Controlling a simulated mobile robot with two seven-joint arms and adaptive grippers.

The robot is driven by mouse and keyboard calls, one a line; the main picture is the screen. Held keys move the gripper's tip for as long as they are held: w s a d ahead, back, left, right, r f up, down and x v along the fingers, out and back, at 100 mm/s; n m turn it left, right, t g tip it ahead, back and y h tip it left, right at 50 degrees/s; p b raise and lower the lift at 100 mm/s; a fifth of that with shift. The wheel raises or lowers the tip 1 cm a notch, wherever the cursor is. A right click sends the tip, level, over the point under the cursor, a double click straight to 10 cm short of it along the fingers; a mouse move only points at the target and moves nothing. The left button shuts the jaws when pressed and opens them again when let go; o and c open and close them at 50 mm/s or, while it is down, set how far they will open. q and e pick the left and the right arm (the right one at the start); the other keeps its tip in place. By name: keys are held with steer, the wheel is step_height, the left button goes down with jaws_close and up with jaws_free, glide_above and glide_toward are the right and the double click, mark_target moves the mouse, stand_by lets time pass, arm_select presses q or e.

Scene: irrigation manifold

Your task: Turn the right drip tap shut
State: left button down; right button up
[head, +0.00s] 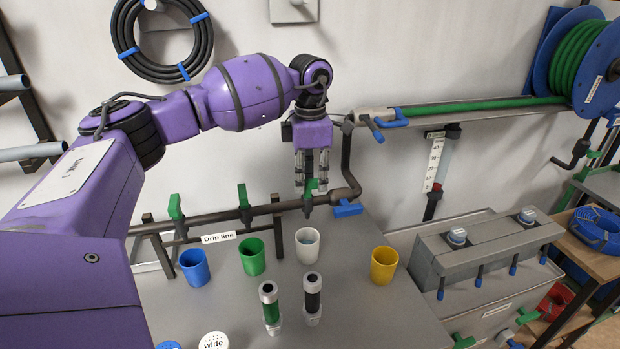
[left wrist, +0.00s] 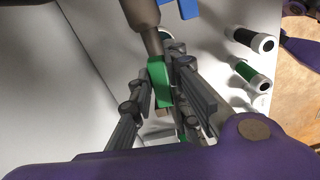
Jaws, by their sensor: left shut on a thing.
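The right drip tap, with a green handle (head: 310,186), sits on the brown drip line pipe above the white cup. My left gripper (head: 312,188) reaches down to it from above. In the left wrist view the green handle (left wrist: 159,82) lies between the two grey fingers of my left gripper (left wrist: 168,100), which is shut on it. The fingers partly hide the handle in the head view. The middle tap (head: 244,200) and left tap (head: 175,207) have upright green handles. My right gripper is not in view.
A blue-handled valve (head: 347,208) sits just right of the gripped tap. Blue (head: 195,268), green (head: 252,257), white (head: 307,246) and yellow (head: 384,265) cups stand on the grey bench (head: 385,318). Two capped cylinders (head: 270,306) (head: 312,298) stand in front.

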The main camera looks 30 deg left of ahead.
arm_select(q)
steer(key=m, duration=0.5)
steer(key=shift+s, duration=0.1)
steer(key=m, duration=0.4)
steer(key=shift+s+d+f+m+b, duration=0.1)
steer(key=shift+s+m+b, duration=0.05)
steer(key=shift+m+b, duration=0.2)
steer(key=m, duration=0.5)
steer(key=shift+s+m+b, duration=0.2)
steer(key=shift+m+b, duration=0.15)
steer(key=shift+b, duration=0.05)
steer(key=shift+m, duration=1)
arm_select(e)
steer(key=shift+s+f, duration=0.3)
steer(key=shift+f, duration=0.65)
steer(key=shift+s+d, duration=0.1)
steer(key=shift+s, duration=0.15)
arm_select(q)
steer(key=c, duration=1.7)
jaws_free()
steer(key=shift+o, duration=0.2)
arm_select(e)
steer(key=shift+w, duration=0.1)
